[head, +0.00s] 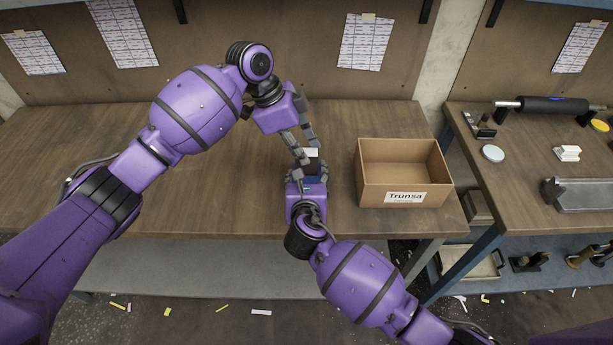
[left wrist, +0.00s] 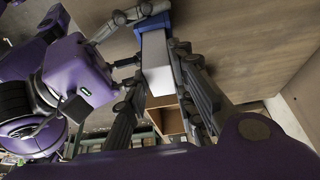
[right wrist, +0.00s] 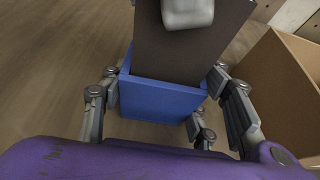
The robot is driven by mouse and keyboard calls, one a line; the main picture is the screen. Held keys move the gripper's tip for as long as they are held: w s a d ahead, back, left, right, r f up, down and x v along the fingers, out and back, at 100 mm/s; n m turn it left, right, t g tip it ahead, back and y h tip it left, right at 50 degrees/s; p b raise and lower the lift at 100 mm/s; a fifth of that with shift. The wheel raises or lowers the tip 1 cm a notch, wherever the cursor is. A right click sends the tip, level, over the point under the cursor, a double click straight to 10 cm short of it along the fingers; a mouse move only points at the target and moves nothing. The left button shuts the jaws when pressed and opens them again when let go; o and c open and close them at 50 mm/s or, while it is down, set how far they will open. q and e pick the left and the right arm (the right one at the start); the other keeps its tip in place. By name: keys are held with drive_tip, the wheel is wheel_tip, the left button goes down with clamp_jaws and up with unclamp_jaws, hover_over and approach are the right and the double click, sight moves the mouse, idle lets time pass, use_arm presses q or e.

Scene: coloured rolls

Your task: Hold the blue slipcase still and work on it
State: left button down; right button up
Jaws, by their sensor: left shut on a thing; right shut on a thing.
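The blue slipcase (right wrist: 160,98) stands upright with its open end up; it also shows in the head view (head: 312,179) and the left wrist view (left wrist: 151,22). My right gripper (right wrist: 162,84) is shut on it, with fingers at both sides. A dark-covered book (right wrist: 188,45) with a white edge (left wrist: 156,62) stands partly inside the slipcase and sticks out of its top. My left gripper (head: 308,147) is shut on the book's upper part from above, one grey fingertip showing on its dark face in the right wrist view. The book's lower part is hidden in the slipcase.
An open cardboard box (head: 404,190) labelled "Trunsa" stands close to the right; it looks empty. The wooden table (head: 60,170) is clear on the left. A second bench (head: 540,140) at right holds a roller, tins and metal tools.

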use_arm(q)
drive_tip(key=shift+r, duration=3.35)
drive_tip(key=shift+a, duration=0.1)
drive_tip(key=a+r, duration=0.4)
drive_tip(key=a, duration=0.2)
drive_tip(key=shift+a, duration=0.4)
use_arm(e)
drive_tip(key=shift+c, duration=0.6)
drive_tip(key=o, duration=1.5)
drive_tip(key=shift+f, duration=0.1)
drive_tip(key=shift+o, duration=0.2)
